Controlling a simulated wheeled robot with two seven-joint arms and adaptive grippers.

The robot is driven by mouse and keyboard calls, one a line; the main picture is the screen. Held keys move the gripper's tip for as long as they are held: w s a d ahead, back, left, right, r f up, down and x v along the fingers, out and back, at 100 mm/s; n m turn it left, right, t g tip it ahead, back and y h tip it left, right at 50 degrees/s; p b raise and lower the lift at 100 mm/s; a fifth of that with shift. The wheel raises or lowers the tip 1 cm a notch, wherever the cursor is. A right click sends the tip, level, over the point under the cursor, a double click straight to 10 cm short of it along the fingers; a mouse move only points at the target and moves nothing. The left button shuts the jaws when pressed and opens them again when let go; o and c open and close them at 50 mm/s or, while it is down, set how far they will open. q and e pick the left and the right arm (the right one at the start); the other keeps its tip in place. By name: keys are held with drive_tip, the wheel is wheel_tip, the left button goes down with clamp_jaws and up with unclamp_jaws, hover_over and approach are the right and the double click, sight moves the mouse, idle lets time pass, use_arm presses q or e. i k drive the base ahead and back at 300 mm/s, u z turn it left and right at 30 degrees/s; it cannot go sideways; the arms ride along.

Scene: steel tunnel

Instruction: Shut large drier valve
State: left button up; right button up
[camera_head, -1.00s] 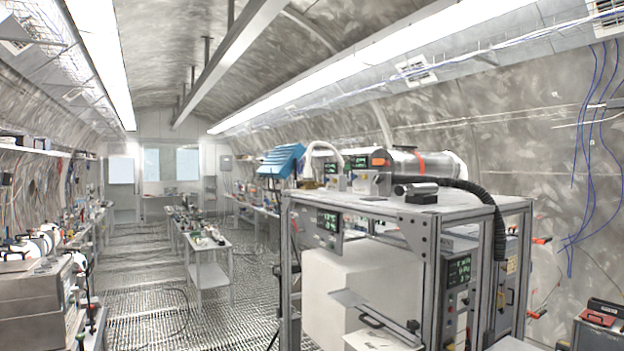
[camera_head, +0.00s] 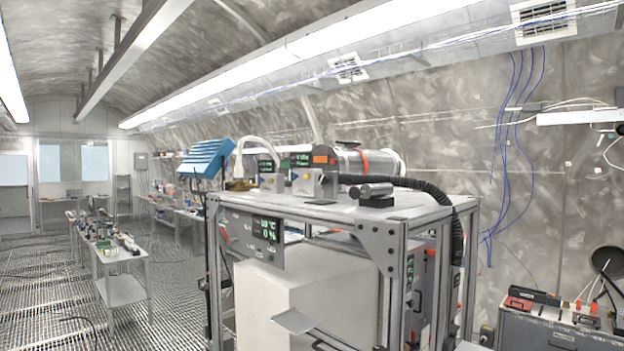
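No part clearly recognisable as the large drier valve shows. An aluminium-framed equipment rack (camera_head: 382,250) stands close in front, centre to right. On its top lie a metal cylinder with a red-orange band (camera_head: 366,162), a black corrugated hose (camera_head: 425,186) running down the right side, and small boxes with green displays (camera_head: 300,180). A panel with a green display (camera_head: 265,230) is on its upper front. A large white block (camera_head: 290,305) sits inside the frame. I cannot tell which of these belongs to the drier. Neither of my grippers is in view.
A grey case (camera_head: 550,330) with tools on it stands at the lower right by the curved wall. Blue cables (camera_head: 508,150) hang on that wall. A long bench (camera_head: 118,262) stands at left, with open grated floor (camera_head: 40,290) around it.

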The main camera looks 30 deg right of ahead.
sight(291, 176)
drive_tip(key=z, duration=0.65)
drive_tip(key=i, duration=0.7)
drive_tip(key=z, duration=0.65)
